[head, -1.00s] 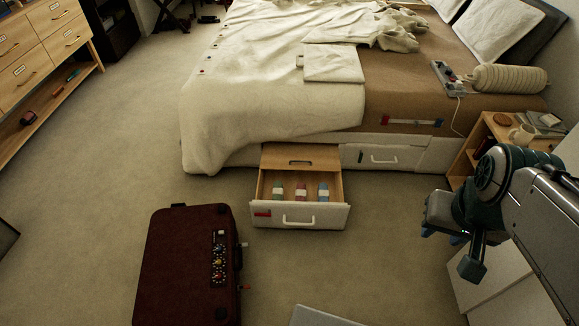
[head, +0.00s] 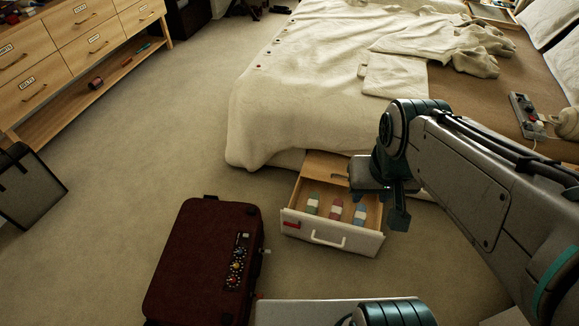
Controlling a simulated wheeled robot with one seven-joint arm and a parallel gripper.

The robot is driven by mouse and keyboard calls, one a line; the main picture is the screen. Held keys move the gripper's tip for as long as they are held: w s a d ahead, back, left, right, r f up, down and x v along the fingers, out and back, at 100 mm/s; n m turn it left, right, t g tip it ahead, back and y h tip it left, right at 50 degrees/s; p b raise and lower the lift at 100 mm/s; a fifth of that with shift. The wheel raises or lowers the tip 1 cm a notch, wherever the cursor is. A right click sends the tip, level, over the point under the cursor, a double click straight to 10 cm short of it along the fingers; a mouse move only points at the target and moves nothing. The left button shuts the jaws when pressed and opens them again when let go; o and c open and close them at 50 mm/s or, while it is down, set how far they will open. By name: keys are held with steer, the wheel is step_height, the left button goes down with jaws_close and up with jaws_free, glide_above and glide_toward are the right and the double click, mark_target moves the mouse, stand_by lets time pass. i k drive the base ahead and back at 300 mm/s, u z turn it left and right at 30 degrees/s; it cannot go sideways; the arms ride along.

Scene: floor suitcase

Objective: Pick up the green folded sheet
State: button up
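The green folded sheet (head: 313,203) lies in the open drawer (head: 331,241) under the bed, at the left end of a row. It has a pale band around it. A red folded piece (head: 336,209) and a blue one (head: 359,214) lie to its right, banded the same way. My gripper (head: 368,196) is in front of the drawer's right part in the picture, to the right of the green sheet and apart from it. Its fingers are mostly hidden, so its opening does not show clearly.
A dark red suitcase (head: 200,260) lies on the carpet left of the drawer. The bed with a cream cover (head: 300,100) stands behind it. A wooden dresser (head: 75,60) is at the back left, and a dark box (head: 28,185) is at the left edge. Carpet between them is clear.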

mark_target(312, 204)
steer(key=z, duration=0.15)
steer(key=i, duration=1.05)
steer(key=z, duration=0.5)
